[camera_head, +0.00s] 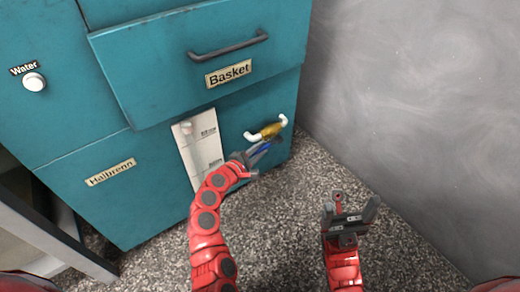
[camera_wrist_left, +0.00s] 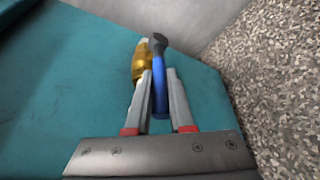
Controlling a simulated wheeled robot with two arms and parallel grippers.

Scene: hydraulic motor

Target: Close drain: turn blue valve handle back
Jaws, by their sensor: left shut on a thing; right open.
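The blue valve handle (camera_wrist_left: 160,92) stands between the fingers of my left gripper (camera_wrist_left: 160,100) in the left wrist view. Its upper end is dark and sits beside the brass valve body (camera_wrist_left: 140,62). In the head view the brass valve (camera_head: 267,131), with white pipe ends, sticks out of the teal cabinet front at the lower right. My left gripper (camera_head: 259,154) is just below it there, shut on the blue handle (camera_head: 264,147), which is mostly hidden. My right gripper (camera_head: 352,217) is open and empty, above the speckled floor to the right.
The teal cabinet (camera_head: 70,120) has a Basket drawer (camera_head: 200,60) with a dark handle above the valve. A white level gauge strip (camera_head: 201,150) is left of the valve. A grey wall (camera_head: 410,100) stands at right. Speckled floor (camera_head: 290,220) is open below.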

